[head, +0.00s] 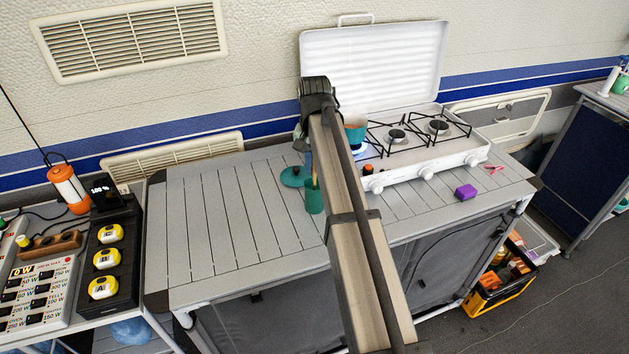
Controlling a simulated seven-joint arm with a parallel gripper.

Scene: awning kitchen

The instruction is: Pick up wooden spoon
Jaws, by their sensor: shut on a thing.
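The wooden spoon (314,174) shows as a thin tan strip rising from a teal cup (314,197) on the slatted table. A blue strip, perhaps another utensil, shows beside it. My gripper (306,152) points down above the cup, at the far end of my arm, and is shut on the wooden spoon. My arm hides most of the fingers and the spoon's upper part, so the exact grip point cannot be seen. The spoon's lower end is hidden by the cup.
A purple block (465,192) lies in front. The table's left side is clear.

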